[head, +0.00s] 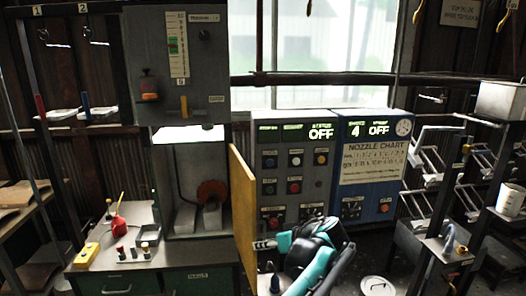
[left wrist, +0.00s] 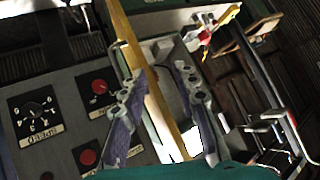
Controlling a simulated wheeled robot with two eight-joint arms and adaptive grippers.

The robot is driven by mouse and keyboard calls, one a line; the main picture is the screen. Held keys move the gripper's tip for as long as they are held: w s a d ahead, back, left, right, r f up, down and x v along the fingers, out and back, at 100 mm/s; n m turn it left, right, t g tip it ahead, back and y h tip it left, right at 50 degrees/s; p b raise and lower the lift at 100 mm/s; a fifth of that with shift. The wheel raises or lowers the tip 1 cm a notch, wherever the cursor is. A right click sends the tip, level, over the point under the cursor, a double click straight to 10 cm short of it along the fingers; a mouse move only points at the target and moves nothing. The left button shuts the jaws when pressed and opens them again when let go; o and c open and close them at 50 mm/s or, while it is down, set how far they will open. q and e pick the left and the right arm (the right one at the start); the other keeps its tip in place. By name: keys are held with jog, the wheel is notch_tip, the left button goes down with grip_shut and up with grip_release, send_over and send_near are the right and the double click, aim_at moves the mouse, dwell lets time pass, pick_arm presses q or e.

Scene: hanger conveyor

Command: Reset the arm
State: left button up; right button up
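My left gripper (head: 266,260) is low in the middle of the head view, on a teal and black arm. Its fingers point left, in front of the lower end of a yellow upright panel (head: 243,205). In the left wrist view the left gripper (left wrist: 150,62) shows two spread grey fingers with purple pads. Nothing is held between them. The yellow panel's edge (left wrist: 150,70) crosses the view behind the gap; I cannot tell its distance from the fingers. My right gripper does not show in either view.
A grey control box (head: 295,215) and a blue one (head: 372,210) stand behind the arm. A bench (head: 110,262) with a red oil can (head: 118,222) and a yellow box (head: 87,255) is at the left. Hanger racks (head: 432,165) and a post are at the right.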

pick_arm(q)
jog(key=s+a+f+m+g+h, duration=0.2)
jog(key=s+a+m+h, duration=0.15)
jog(key=s+a, duration=0.95)
jog(key=s+a+f+m+h, duration=0.1)
jog(key=s+a+f+h, duration=0.1)
jog(key=s, duration=0.6)
jog(key=s+a+f+m+t+h, duration=0.1)
jog(key=s+a+f+h, duration=0.1)
jog(key=s+a+f, duration=0.2)
jog(key=s+f, duration=0.3)
jog(key=s, duration=0.1)
jog(key=shift+s+t, duration=0.3)
jog(key=shift+s, duration=0.05)
